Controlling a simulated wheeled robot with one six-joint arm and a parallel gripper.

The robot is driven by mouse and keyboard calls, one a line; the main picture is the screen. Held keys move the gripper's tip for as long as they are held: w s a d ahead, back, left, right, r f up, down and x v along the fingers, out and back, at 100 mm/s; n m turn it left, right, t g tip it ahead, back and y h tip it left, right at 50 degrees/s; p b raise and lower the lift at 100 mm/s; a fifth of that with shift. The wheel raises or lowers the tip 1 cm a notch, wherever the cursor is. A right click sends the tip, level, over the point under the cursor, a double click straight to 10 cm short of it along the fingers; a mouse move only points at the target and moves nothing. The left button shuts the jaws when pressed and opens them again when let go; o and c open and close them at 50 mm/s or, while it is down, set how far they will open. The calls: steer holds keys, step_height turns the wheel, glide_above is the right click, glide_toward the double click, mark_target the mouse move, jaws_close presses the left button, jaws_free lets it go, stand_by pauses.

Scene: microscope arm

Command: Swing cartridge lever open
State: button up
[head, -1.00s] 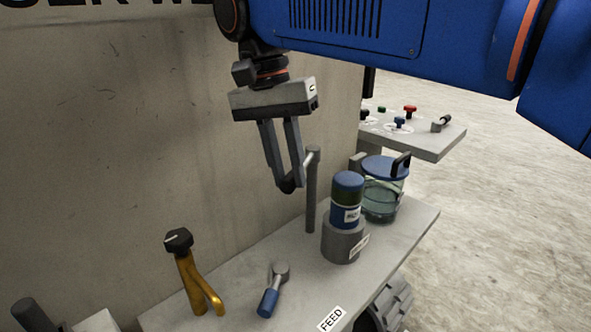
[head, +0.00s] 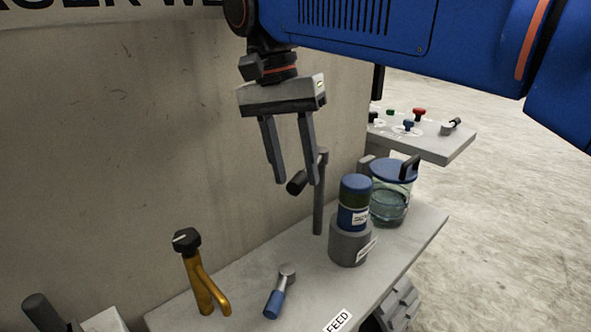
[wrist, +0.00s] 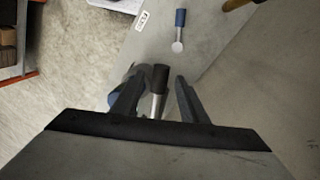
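The left finger partly hides the blue cartridge cap.
A blue-handled lever (head: 274,303) and a yellow fixture with black knob (head: 205,285) stand on the shelf (head: 240,265). A lidded glass jar (head: 390,205) stands behind the cartridge. A wall (head: 110,130) rises close on the left. A button panel (head: 430,145) is at the back right.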

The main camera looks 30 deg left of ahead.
step_height(320, 180, up, 6)
steer(key=a, duration=0.1)
steer(key=shift+a+r, duration=0.15)
steer(key=shift+r, duration=0.1)
